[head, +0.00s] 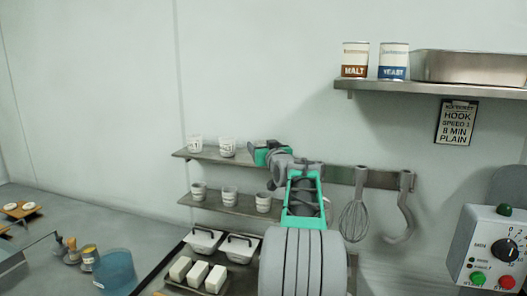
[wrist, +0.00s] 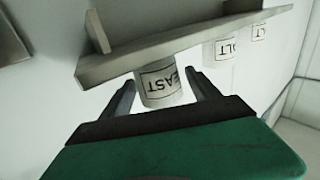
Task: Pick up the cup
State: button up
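White labelled cups stand in a row on the upper wall shelf (head: 240,160). Two of them, the left cup (head: 196,144) and the middle cup (head: 227,147), show in the head view. In the wrist view, which looks turned over, a white cup (wrist: 160,85) with a label reading "EAST" lies between and just beyond my fingertips. My gripper (wrist: 162,85) is open, with a finger on each side of this cup and no clear contact. In the head view my gripper (head: 259,152) is at the shelf's right end and hides whatever is behind it.
A lower shelf (head: 235,208) holds more cups (head: 230,196). Two further cups (wrist: 215,48) stand along the shelf in the wrist view. A whisk (head: 355,215) and a hook (head: 404,210) hang to the right. White blocks (head: 198,274) and lidded bins (head: 240,249) are below.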

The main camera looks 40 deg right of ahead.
jog(key=c, duration=1.3)
